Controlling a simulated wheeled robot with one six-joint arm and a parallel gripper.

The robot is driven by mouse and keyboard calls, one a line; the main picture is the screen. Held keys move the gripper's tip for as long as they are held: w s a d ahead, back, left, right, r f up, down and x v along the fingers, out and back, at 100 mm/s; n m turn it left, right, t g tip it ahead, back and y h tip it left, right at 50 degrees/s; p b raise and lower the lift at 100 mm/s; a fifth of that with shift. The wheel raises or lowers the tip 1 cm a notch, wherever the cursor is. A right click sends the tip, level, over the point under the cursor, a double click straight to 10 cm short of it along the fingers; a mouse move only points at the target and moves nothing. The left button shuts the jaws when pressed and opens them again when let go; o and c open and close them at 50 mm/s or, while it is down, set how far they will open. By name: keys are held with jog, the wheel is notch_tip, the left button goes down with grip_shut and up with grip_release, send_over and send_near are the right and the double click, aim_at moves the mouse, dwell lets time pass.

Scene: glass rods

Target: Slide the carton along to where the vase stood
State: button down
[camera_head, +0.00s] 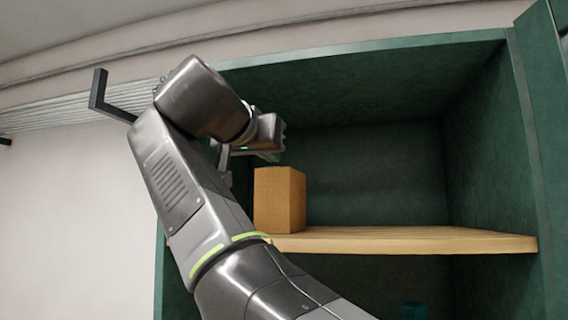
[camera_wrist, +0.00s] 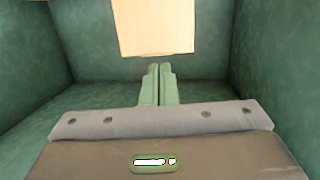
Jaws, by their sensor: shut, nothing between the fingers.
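The carton (camera_head: 279,200) is a plain brown box standing upright on the pale wooden shelf (camera_head: 400,241), left of the shelf's middle. My gripper (camera_head: 268,156) is above the carton in the head view, partly hidden by my own wrist. In the wrist view the gripper (camera_wrist: 158,72) is shut, its two green fingers together and empty. A tan face, seemingly the carton (camera_wrist: 154,25), shows just beyond the fingertips, with a gap of green between. I cannot tell the exact distance. No vase shows in either view.
The shelf is clear to the right of the carton. Green cabinet walls (camera_head: 490,150) close in the right side and back, with a green top above. My arm hides the shelf's left end.

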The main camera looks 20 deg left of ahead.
jog(key=w, duration=0.2)
jog(key=w+p, duration=0.1)
jog(key=w, duration=0.3)
jog(key=shift+w+d+f, duration=0.1)
jog(key=shift+d+f, duration=0.05)
jog(key=shift+f, duration=0.2)
jog(key=shift+s+d+f, duration=0.1)
jog(key=shift+s+f, duration=0.1)
jog(key=shift+f, duration=0.35)
